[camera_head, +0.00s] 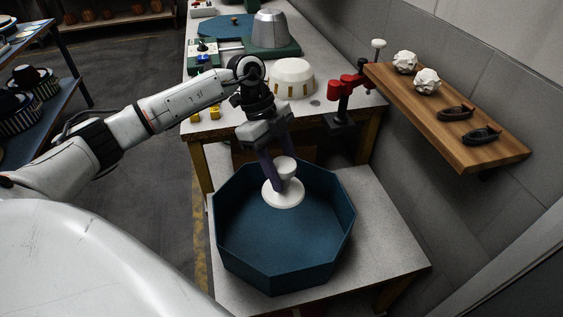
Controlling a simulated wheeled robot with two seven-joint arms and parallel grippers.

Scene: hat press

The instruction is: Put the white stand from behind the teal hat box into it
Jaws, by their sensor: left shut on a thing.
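The teal hat box (283,241) is an open octagonal box standing on the near table. The white stand (283,194) has a round flat base and a small cup-like top. It shows inside the box's outline, near the box's far wall, and looks upright. My left gripper (278,168) points down from above with its dark fingers shut on the stand's upper part. I cannot tell whether the stand's base touches the box floor. My right gripper is not in view.
The near table (385,240) has bare room right of the box. Behind it, a higher table (222,122) holds a white dome (292,77), a red clamp-like device (346,92) and a grey cone (270,30). A wooden wall shelf (450,110) juts out at right.

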